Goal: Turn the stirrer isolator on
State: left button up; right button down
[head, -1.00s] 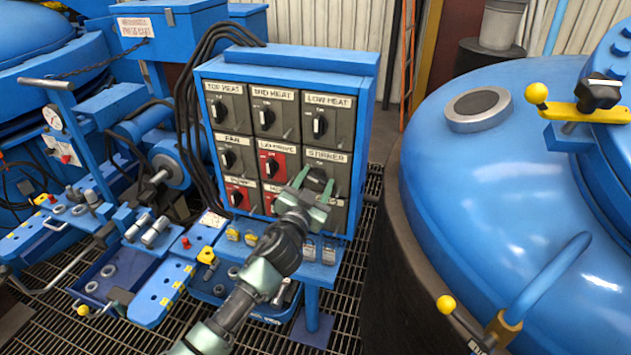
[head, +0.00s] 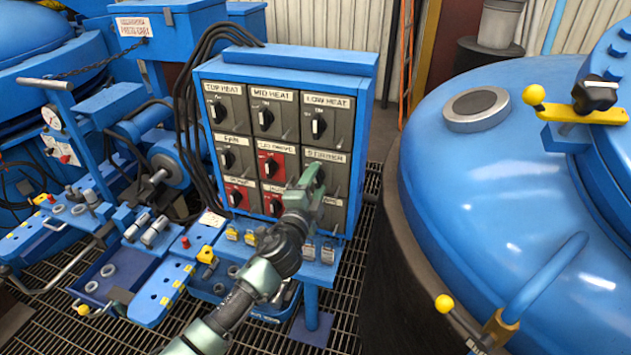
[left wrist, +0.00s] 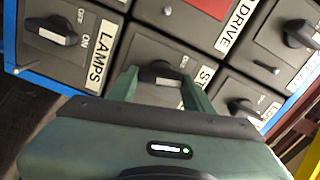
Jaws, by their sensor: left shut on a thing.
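The stirrer isolator (head: 337,172) is a grey switch plate labelled STIRRER, at the right end of the middle row of the blue switch panel (head: 360,150). My left gripper (head: 313,180) reaches up to it from below and hides its knob in the head view. In the left wrist view the black rotary knob (left wrist: 160,72) sits between the two green fingers of my left gripper (left wrist: 161,78), which is shut on it. The fingers cover part of the plate and its label. I cannot tell whether the knob points to ON or OFF. My right gripper is not in view.
Neighbouring switches are close: the red lid drive isolator (head: 271,165), the low heat isolator (head: 318,124) and the lamps isolator (left wrist: 60,40). Padlocks (head: 308,250) sit on the ledge below. A large blue vessel (head: 500,200) stands to the right.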

pick_arm(q)
jog(key=shift+f+m, duration=0.1)
jog(key=shift+m, duration=1.4)
jog(key=o, duration=1.4)
jog(key=v, duration=0.8)
